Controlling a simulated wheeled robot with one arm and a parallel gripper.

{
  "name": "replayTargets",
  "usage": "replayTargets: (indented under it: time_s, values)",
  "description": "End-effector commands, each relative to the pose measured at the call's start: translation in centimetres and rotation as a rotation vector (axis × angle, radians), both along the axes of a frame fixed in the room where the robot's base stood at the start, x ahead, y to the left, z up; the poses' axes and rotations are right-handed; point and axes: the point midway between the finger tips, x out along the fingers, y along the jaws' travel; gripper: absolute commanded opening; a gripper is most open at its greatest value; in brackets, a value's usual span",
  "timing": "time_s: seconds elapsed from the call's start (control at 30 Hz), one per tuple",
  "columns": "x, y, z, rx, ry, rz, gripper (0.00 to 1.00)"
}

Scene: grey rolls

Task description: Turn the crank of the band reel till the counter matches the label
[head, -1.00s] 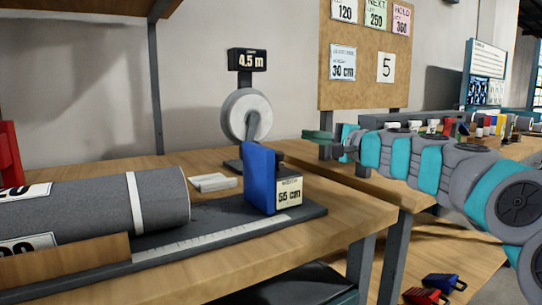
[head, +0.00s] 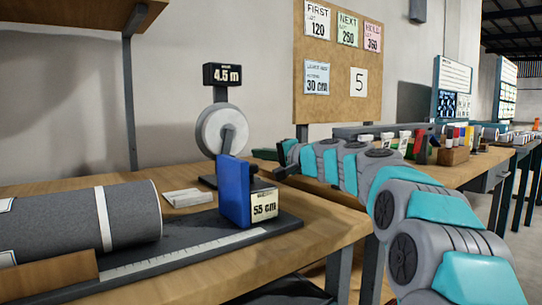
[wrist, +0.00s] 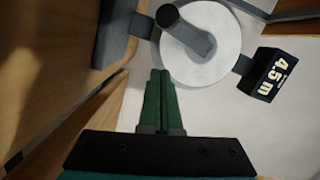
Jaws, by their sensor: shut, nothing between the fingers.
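The band reel (head: 214,133) is a white disc on a dark stand at the back of the bench. Its grey crank (head: 228,138) points downward in the head view, with the lower end partly hidden by the blue block. The counter (head: 222,75) above the reel reads 4.5 m. In the wrist view the reel (wrist: 226,50), the dark crank knob (wrist: 167,16) and the counter (wrist: 276,74) show ahead of my fingers. My gripper (head: 266,155) is to the right of the reel, apart from it. Its green fingers (wrist: 161,100) are shut and empty.
A blue block (head: 236,190) with a 55 cm label (head: 265,205) stands on the ruled base in front of the reel. A grey roll (head: 75,222) lies at left. A white pad (head: 187,197) lies near it. A pinboard (head: 338,65) with cards hangs behind.

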Motion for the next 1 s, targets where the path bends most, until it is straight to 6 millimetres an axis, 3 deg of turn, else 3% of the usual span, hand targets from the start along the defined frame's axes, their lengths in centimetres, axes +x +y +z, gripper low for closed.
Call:
replayTargets:
  time_s: [0.4,1.0]
  values:
    - [-1.6,3.3,-0.8,0.000,-0.002,0.002,0.00]
    - [-1.8,3.7,-0.9,0.018,0.011,0.000,0.00]
